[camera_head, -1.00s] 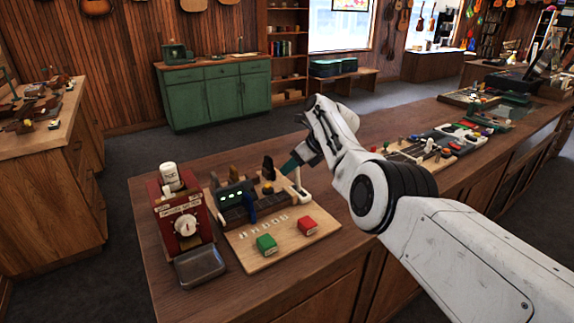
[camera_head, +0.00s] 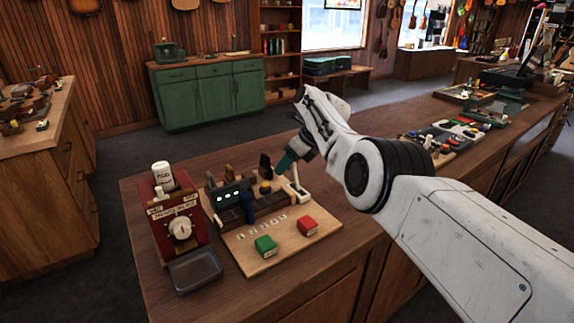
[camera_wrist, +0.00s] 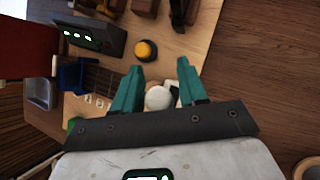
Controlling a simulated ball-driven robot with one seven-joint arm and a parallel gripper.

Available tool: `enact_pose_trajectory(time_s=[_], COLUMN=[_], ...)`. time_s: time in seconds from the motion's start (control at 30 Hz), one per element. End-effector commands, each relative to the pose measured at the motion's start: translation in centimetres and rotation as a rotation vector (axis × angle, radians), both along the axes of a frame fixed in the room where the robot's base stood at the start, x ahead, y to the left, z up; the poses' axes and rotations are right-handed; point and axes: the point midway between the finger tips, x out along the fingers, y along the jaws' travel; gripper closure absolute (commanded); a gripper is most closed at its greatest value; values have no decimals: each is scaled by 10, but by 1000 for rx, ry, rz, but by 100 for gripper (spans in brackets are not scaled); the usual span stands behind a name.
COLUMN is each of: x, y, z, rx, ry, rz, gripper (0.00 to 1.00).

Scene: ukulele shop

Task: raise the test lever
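The test lever (camera_head: 296,183) appears to be the small white lever at the right back of the wooden test board (camera_head: 245,262). My gripper (camera_head: 286,161) has teal fingers and hangs just over the lever in the head view. In the wrist view my gripper (camera_wrist: 160,68) is open. A round white knob, apparently the lever's (camera_wrist: 158,97), lies between the fingers near their bases. I cannot tell whether either finger touches it. The lower part of the lever is partly hidden.
A yellow button (camera_wrist: 146,50) and a dark box with green lights (camera_head: 228,197) sit near the lever. Green (camera_head: 265,246) and red (camera_head: 308,225) blocks lie at the board's front. A red dial box (camera_head: 179,228) stands left.

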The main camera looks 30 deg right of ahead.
Motion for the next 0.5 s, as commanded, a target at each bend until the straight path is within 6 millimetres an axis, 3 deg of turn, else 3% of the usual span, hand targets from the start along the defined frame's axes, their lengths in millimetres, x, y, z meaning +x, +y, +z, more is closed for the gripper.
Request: enact_pose_trajectory(time_s=[0.33,0.5], x=[0,-3], y=[-1,-3], z=[2,12], rx=[0,1], ry=[0,-2], rz=[0,2], gripper=[51,51])
